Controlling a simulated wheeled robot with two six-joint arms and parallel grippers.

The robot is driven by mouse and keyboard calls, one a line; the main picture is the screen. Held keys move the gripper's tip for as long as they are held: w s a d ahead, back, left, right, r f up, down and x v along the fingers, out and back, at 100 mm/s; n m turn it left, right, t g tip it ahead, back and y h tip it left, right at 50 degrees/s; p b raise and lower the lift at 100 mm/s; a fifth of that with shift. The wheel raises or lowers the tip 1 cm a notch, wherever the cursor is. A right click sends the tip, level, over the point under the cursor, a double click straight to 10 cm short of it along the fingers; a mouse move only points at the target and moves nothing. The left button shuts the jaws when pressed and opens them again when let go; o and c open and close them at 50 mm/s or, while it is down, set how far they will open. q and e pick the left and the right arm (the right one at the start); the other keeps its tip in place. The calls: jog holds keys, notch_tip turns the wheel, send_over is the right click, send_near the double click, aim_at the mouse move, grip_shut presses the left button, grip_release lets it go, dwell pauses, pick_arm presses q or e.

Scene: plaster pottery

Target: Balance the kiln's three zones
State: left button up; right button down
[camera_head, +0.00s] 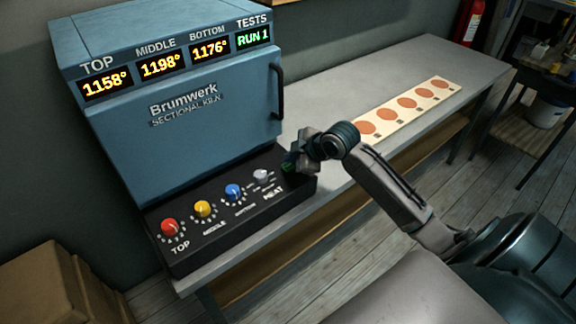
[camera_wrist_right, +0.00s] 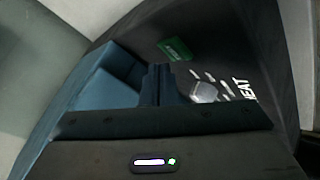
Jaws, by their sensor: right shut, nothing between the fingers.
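The blue kiln (camera_head: 185,130) reads TOP 1158°, MIDDLE 1198°, BOTTOM 1176° and TESTS RUN 1 in green. Its black control panel (camera_head: 200,240) carries a red knob (camera_head: 170,226), a yellow knob (camera_head: 202,208), a blue knob (camera_head: 233,191) and a grey HEAT knob (camera_head: 262,175). A green button (camera_head: 288,168) is at the panel's right end, partly hidden by my gripper; it shows whole in the wrist view (camera_wrist_right: 174,49). My right gripper (camera_head: 297,161) is shut and empty over that end; I cannot tell if it touches. The HEAT knob (camera_wrist_right: 204,92) is beside its fingers. My left gripper is not in view.
A pale strip with several orange discs (camera_head: 409,104) lies on the grey bench (camera_head: 330,95), right of the kiln. Cardboard boxes (camera_head: 50,285) stand at lower left. A side table (camera_head: 545,85) and a red extinguisher (camera_head: 467,20) are at far right.

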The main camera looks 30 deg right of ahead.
aim_at(292, 167)
jog(key=shift+f, duration=0.4)
jog(key=shift+f, duration=0.4)
dwell(0.6)
dwell(0.4)
jog(key=shift+r+p, duration=0.75)
jog(key=shift+r, duration=0.05)
notch_tip(292, 167, up, 5)
jog(key=p, duration=0.5)
jog(key=shift+r, duration=0.1)
